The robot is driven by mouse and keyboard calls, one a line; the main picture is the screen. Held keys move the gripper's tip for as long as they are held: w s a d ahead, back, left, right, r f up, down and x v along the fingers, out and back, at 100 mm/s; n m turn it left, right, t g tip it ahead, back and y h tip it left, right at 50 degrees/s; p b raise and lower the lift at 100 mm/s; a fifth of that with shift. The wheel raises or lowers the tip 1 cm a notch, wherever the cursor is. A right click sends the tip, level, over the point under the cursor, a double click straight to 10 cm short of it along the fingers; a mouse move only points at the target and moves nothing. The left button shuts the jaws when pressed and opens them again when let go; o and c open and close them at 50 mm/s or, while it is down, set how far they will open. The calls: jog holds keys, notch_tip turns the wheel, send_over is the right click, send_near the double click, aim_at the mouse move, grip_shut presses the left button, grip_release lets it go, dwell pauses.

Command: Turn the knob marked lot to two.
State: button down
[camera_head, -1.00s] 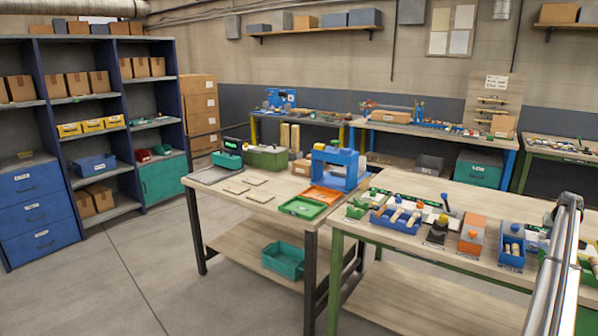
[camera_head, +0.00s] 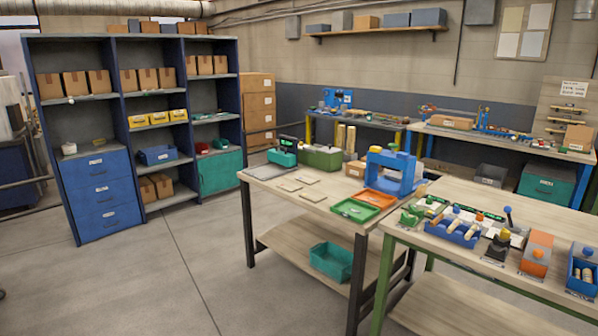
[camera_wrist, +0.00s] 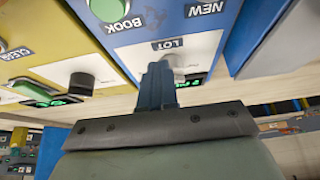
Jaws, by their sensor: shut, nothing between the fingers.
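In the wrist view, which looks upside down, a label reading LOT (camera_wrist: 169,44) is on a pale panel of a blue box. A grey knob (camera_wrist: 179,61) sits just by that label, partly hidden behind my fingers. A small display with green characters (camera_wrist: 189,83) shows beside my fingers; I cannot read its value. My gripper (camera_wrist: 158,68) is shut and empty, its tips in front of or close to the knob. I cannot tell whether they touch it. The head view does not show my gripper, and I cannot make out the knob there.
In the wrist view, a green button (camera_wrist: 110,9) marked BOOK and a label NEW (camera_wrist: 205,9) are nearby. A yellow box with a dark knob (camera_wrist: 82,82) is at left. The head view shows benches, a blue press (camera_head: 391,172), shelving (camera_head: 118,110) and open floor.

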jog(key=shift+w+a, duration=0.8)
jog(key=shift+w, duration=0.15)
dwell(0.7)
jog(key=shift+s+a, duration=0.1)
jog(key=shift+a, duration=0.05)
jog(key=shift+s+a, duration=0.1)
jog(key=shift+a, duration=0.1)
jog(key=shift+r, duration=3)
jog(key=shift+s+d+f, duration=0.3)
jog(key=shift+d+f, duration=0.05)
jog(key=shift+f, duration=0.65)
jog(key=shift+s+d+f, duration=0.35)
jog(key=shift+d+f, duration=0.05)
jog(key=shift+f, duration=0.6)
jog(key=shift+s+d+f, duration=0.3)
jog(key=shift+d+f, duration=0.05)
jog(key=shift+f, duration=0.65)
jog(key=shift+w+d, duration=0.1)
jog(key=shift+w, duration=0.35)
